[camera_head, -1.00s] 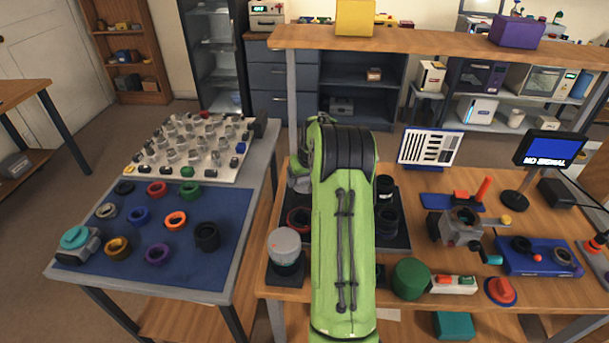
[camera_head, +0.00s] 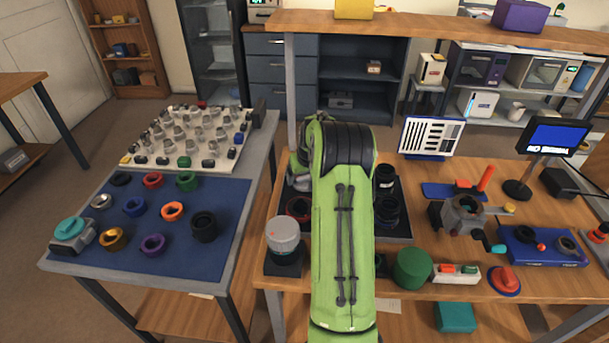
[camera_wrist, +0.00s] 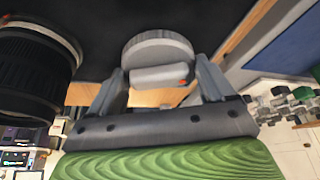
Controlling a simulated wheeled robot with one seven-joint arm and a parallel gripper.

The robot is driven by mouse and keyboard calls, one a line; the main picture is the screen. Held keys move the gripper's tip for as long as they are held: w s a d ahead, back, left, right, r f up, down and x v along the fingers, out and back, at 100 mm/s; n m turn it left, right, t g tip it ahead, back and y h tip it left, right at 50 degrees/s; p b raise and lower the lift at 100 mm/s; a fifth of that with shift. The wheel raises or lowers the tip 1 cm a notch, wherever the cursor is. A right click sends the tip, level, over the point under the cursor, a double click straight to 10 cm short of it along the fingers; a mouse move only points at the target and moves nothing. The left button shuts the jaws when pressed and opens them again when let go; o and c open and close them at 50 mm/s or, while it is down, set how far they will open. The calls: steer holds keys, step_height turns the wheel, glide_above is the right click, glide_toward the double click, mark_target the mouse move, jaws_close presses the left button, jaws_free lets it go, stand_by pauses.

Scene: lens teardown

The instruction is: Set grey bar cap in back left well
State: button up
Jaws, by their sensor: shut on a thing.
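In the wrist view my gripper (camera_wrist: 161,82) is shut on the grey bar cap (camera_wrist: 157,48), a round grey disc with a raised bar and a small red dot. The bar lies between the two fingers. A black tray (camera_head: 401,233) lies under and beside the arm on the right-hand bench. Round parts stand at its right side, and a red-rimmed ring (camera_head: 298,208) is at its left. The arm covers the tray's middle; I cannot make out the back left well.
A grey-topped cylinder (camera_head: 283,236) stands on a black block left of the arm. A green cylinder (camera_head: 412,268) stands right of it. The left table holds a blue mat (camera_head: 190,265) with several rings. A shelf (camera_head: 440,38) spans behind the bench. A ribbed black cylinder (camera_wrist: 35,80) is close left in the wrist view.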

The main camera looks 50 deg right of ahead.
steer(key=shift+s+f, duration=0.1)
steer(key=shift+f, duration=0.4)
steer(key=shift+s+a+f+b, duration=0.15)
steer(key=shift+f+b, duration=0.1)
steer(key=shift+b, duration=0.15)
steer(key=o, duration=0.9)
steer(key=shift+f, duration=0.1)
steer(key=p+v, duration=0.1)
steer(key=v, duration=0.4)
steer(key=p+v, duration=0.1)
steer(key=v, duration=0.5)
steer(key=p+v, duration=0.1)
steer(key=v, duration=0.4)
steer(key=shift+d+r+p, duration=0.25)
steer(key=shift+r+p, duration=0.05)
steer(key=shift+r, duration=0.15)
